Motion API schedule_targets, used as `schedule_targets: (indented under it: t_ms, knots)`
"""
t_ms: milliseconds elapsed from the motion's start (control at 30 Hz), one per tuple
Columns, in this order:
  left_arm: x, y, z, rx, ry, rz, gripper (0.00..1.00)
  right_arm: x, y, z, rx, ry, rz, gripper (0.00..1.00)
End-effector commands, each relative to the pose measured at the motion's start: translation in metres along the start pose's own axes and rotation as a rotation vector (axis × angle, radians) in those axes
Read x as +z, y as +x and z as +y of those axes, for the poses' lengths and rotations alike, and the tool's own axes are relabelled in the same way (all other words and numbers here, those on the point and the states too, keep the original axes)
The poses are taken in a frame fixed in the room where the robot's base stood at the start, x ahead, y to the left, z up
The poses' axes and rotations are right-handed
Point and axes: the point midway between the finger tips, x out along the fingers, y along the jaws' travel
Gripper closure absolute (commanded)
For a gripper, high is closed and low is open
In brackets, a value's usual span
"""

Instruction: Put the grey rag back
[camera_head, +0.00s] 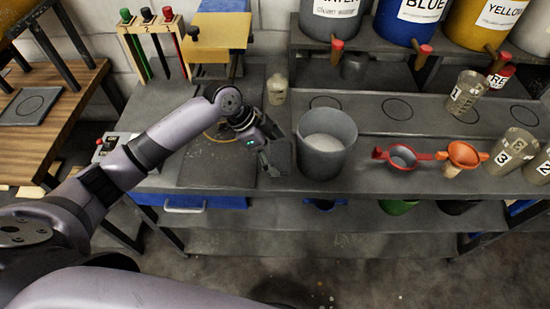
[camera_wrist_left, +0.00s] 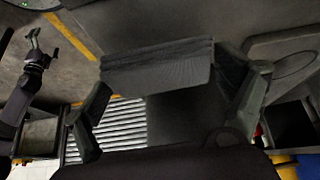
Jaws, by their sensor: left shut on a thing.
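The grey rag (camera_head: 281,157) hangs folded from my left gripper (camera_head: 266,153), at the front of the grey bench, just left of the grey bucket. In the left wrist view the rag (camera_wrist_left: 158,66) spans between the two fingers of the left gripper (camera_wrist_left: 165,80), which is shut on it. I cannot tell whether its lower edge touches the bench. My right gripper (camera_wrist_left: 42,48) shows small at the left of the wrist view, away from the bench, its fingers apart and empty.
The grey bucket (camera_head: 325,160) stands close right of the rag. A small bottle (camera_head: 277,90) stands behind the gripper. A dark mat (camera_head: 217,160) lies left of it. Marked cups (camera_head: 466,94) stand at right.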

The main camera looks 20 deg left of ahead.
Motion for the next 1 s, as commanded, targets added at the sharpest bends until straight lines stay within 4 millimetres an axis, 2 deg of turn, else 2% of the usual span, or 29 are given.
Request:
schedule_targets:
  t_ms: [233, 600, 633, 733, 1000]
  knots:
    - [0.017, 0.030, 0.001, 0.002, -0.002, -0.001, 0.31, 0.000, -0.008, 0.002, 0.002, -0.001, -0.001, 0.01]
    - [0.020, 0.035, 0.001, 0.001, 0.000, -0.001, 0.31, 0.001, -0.006, 0.007, 0.008, -0.003, -0.002, 0.01]
    - [0.020, 0.034, 0.001, 0.001, 0.000, -0.001, 0.07, 0.001, -0.007, 0.007, 0.009, -0.003, -0.002, 0.01]
    - [0.020, 0.034, 0.001, 0.001, 0.000, -0.001, 0.00, 0.001, -0.007, 0.008, 0.009, -0.002, -0.002, 0.01]
    - [0.020, 0.034, 0.001, 0.001, 0.000, -0.001, 0.00, 0.001, -0.007, 0.008, 0.009, -0.001, -0.002, 0.01]
